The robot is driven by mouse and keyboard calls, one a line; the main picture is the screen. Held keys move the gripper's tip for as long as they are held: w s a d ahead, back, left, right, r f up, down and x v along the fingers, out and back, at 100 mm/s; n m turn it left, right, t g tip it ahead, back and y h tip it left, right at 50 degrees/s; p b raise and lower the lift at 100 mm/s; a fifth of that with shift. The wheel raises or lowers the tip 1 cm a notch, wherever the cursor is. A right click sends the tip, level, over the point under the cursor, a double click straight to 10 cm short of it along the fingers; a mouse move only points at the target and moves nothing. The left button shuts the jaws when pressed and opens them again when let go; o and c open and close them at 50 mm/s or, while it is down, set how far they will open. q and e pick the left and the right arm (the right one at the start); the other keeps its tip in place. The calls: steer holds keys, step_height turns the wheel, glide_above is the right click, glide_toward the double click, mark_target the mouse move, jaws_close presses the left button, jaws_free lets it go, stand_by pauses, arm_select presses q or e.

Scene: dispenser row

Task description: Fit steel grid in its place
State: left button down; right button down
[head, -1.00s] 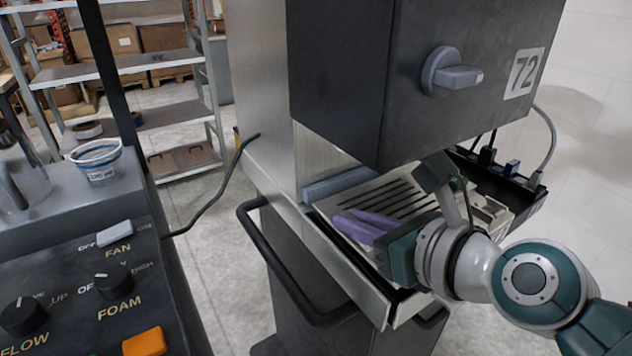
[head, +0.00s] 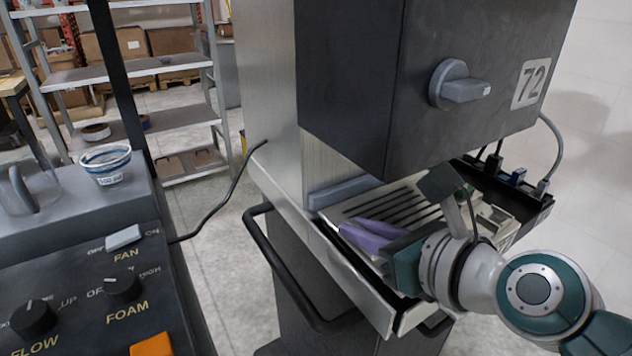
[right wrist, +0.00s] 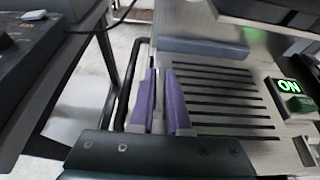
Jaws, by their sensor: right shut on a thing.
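The steel grid (head: 402,208) is a pale slotted plate at the dispenser's tray, under the dark box of the machine. In the right wrist view the grid (right wrist: 222,103) shows its row of dark slots. My right gripper (head: 362,234) is at the grid's near left side, with its purple fingers shut on the grid. In the right wrist view the fingers (right wrist: 161,88) stand close together at the grid's left edge. The fingers hide part of that edge. I cannot tell whether the grid lies flat in its seat. My left gripper is not in view.
The dark box (head: 440,95) marked 72 overhangs the tray. A black rail (head: 290,275) runs along the machine's left side. A lit ON switch (right wrist: 289,87) is right of the grid. A control panel (head: 80,275) with a cup (head: 106,164) stands at the left.

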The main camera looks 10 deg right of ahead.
steer(key=shift+f+b, duration=0.65)
steer(key=shift+f, duration=0.1)
steer(key=c, duration=0.8)
jaws_free()
steer(key=shift+f, duration=0.1)
steer(key=shift+s, duration=0.1)
